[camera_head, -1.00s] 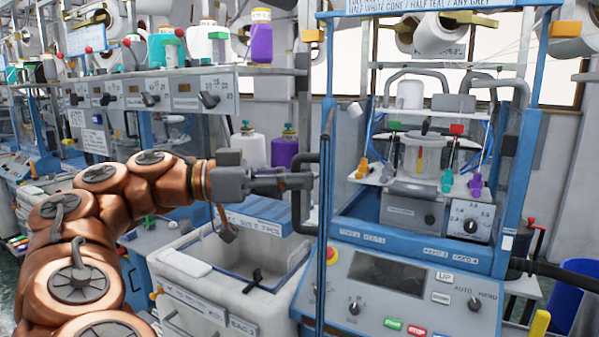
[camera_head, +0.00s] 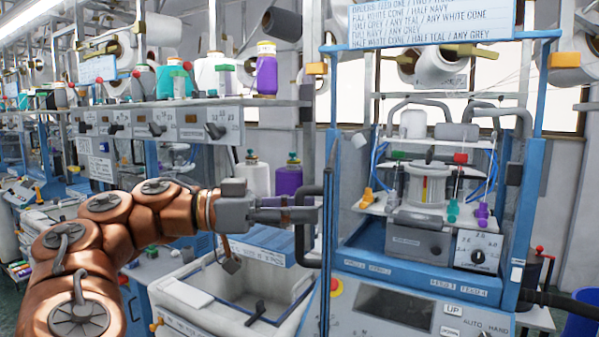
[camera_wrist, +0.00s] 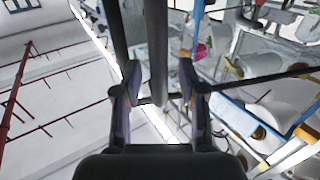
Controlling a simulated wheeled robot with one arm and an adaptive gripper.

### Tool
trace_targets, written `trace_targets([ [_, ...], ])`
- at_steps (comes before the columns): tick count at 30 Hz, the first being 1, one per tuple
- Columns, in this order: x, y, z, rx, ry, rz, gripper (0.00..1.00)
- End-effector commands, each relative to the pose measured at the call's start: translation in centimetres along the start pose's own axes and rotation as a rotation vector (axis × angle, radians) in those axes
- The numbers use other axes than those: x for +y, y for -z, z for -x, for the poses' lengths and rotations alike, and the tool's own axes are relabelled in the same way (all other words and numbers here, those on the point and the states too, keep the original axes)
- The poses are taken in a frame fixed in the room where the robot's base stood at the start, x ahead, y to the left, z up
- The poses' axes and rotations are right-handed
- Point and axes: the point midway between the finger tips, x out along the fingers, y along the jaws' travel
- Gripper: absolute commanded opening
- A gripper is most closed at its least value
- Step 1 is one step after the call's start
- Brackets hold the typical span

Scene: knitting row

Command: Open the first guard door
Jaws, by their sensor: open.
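The guard door (camera_head: 326,220) of the right-hand machine shows as a narrow, dark-blue upright, seen nearly edge-on at the machine's left front. Its dark, bent bar handle (camera_head: 300,235) sticks out to the left of that edge. My gripper (camera_head: 312,208) reaches in from the left, with its fingers at the handle's upright part. In the wrist view, the dark handle bar (camera_wrist: 158,50) runs between the two open fingers (camera_wrist: 158,88). I see gaps beside the bar; firm contact cannot be told.
The blue-framed machine (camera_head: 535,170) holds a spool and a small dial box. Its control panel (camera_head: 400,310) is at the front. A pale open bin (camera_head: 185,293) lies below my arm. A shelf with cones (camera_head: 265,75) runs along the back left.

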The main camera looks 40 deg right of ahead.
Motion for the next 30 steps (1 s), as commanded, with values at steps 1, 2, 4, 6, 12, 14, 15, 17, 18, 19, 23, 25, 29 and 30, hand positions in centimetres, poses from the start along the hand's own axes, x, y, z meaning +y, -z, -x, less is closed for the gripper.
trace_targets([
  [1, 0.1, 0.2, -0.1, 0.000, -0.003, -0.004, 0.41],
  [2, 0.1, 0.4, -0.1, -0.001, -0.002, -0.004, 0.41],
  [4, 0.1, 0.7, -0.1, -0.003, -0.002, -0.008, 0.41],
  [6, 0.1, 1.0, -0.1, -0.002, -0.001, -0.009, 0.41],
  [12, 0.1, 1.7, -0.1, -0.001, -0.003, -0.005, 0.41],
  [14, 0.0, 1.9, 0.0, 0.000, -0.002, -0.004, 0.41],
  [15, 0.0, 2.1, 0.0, 0.003, 0.000, -0.003, 0.41],
  [17, 0.0, 2.3, 0.1, 0.006, 0.000, -0.002, 0.41],
  [18, 0.0, 2.5, 0.0, 0.004, -0.001, -0.003, 0.41],
  [19, 0.1, 2.6, 0.0, 0.002, -0.002, -0.004, 0.41],
  [23, 0.1, 3.1, -0.1, -0.003, -0.003, -0.006, 0.41],
  [25, 0.1, 3.4, -0.1, -0.003, -0.002, -0.005, 0.41],
  [29, 0.1, 3.9, -0.1, -0.002, -0.001, -0.006, 0.41],
  [30, 0.1, 4.1, -0.1, -0.002, -0.001, -0.005, 0.41],
])
